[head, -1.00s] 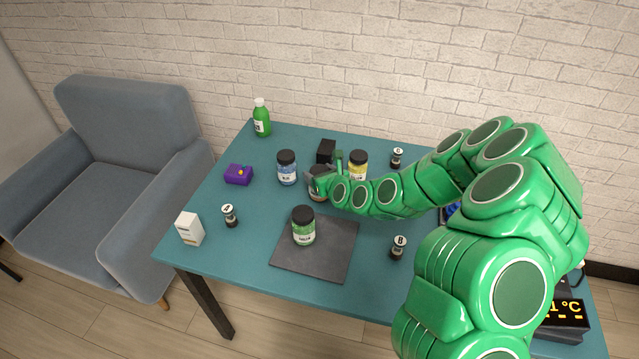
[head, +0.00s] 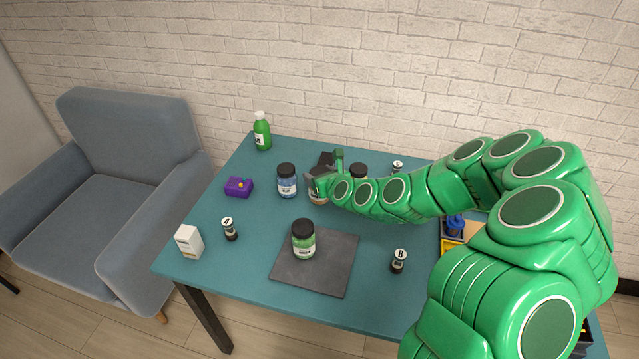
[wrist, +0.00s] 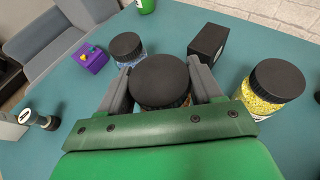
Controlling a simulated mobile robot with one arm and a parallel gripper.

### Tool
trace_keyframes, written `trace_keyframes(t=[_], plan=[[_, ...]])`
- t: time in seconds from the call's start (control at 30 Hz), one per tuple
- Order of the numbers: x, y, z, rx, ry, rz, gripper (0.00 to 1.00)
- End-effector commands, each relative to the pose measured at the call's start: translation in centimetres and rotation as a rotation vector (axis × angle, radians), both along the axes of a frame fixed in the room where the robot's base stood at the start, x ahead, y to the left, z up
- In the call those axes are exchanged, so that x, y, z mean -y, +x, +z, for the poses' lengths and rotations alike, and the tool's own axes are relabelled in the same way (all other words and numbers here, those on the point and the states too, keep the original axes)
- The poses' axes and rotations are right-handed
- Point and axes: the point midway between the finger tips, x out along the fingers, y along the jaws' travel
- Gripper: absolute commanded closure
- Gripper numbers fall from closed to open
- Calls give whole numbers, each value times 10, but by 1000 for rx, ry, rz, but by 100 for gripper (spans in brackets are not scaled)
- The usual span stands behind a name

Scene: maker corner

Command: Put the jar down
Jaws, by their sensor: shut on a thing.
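My gripper (wrist: 160,88) is shut on a jar with a black lid (wrist: 160,76). Its fingers lie on either side of the jar, just under the lid. The contents look brownish, and most of the jar's body is hidden in the wrist view. In the head view, the held jar (head: 317,199) is largely covered by my gripper (head: 318,186). It is between the blue jar (head: 287,183) and the yellow jar (head: 358,171), behind the dark mat (head: 322,274). I cannot tell whether its base touches the table.
A green jar (head: 303,243) stands on the mat. A black box (wrist: 209,44) is close behind the held jar. Small labelled bottles A (head: 230,230), B (head: 399,261) and C (head: 397,167) stand around the teal table (head: 225,275).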

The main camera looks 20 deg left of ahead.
Motion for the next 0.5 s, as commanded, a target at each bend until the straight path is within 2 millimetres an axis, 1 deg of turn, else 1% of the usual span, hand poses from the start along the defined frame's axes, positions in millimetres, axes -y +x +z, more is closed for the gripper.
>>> trace_keyframes(t=[0.03,0.2,0.5], plan=[[0,0,9,2,2,1,87],[0,1,30,3,4,0,87],[0,1,50,2,1,-1,87]])
